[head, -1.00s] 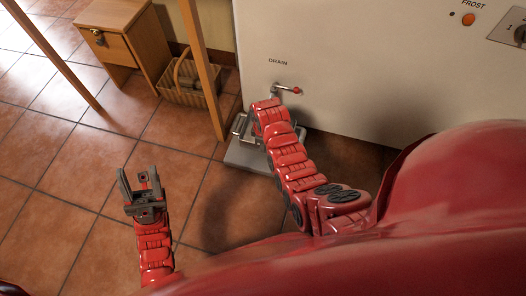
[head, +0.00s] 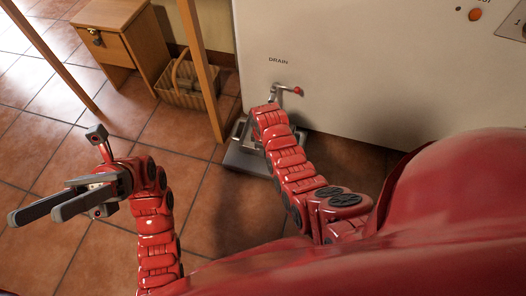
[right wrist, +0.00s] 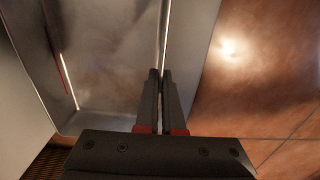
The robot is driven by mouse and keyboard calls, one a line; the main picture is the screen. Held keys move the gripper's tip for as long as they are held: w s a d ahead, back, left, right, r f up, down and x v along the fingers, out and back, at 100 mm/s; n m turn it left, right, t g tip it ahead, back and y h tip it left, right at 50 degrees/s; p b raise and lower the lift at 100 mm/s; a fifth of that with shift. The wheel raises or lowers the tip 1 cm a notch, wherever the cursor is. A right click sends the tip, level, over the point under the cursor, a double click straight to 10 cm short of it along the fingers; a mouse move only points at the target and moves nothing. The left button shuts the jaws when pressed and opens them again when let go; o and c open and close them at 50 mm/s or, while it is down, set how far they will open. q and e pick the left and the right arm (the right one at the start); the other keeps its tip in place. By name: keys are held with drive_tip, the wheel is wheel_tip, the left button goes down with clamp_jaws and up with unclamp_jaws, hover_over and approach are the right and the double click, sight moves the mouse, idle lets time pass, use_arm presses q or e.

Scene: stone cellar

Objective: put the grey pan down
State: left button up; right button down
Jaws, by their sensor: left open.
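The grey pan (head: 246,163) is low down below the drain tap, in front of the white machine. My right arm reaches down over it and hides much of it. In the right wrist view the pan (right wrist: 110,60) fills the left and middle, and its inside looks empty. My right gripper (right wrist: 161,72) has its fingers close together on the pan's side wall. I cannot tell whether the pan's bottom touches the floor. My left gripper (head: 35,216) is open and empty at the left, over bare floor, away from the pan.
The white machine (head: 370,80) with a drain tap (head: 284,89) stands behind the pan. A wicker basket (head: 188,95) and a small wooden cabinet (head: 118,45) stand at the back left. Wooden legs (head: 202,70) rise left of the pan. Tiled floor at the left is clear.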

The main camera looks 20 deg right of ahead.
drive_tip(key=c, duration=1.4)
unclamp_jaws()
drive_tip(key=shift+c, duration=0.2)
drive_tip(key=o, duration=0.4)
drive_tip(key=shift+f, duration=0.1)
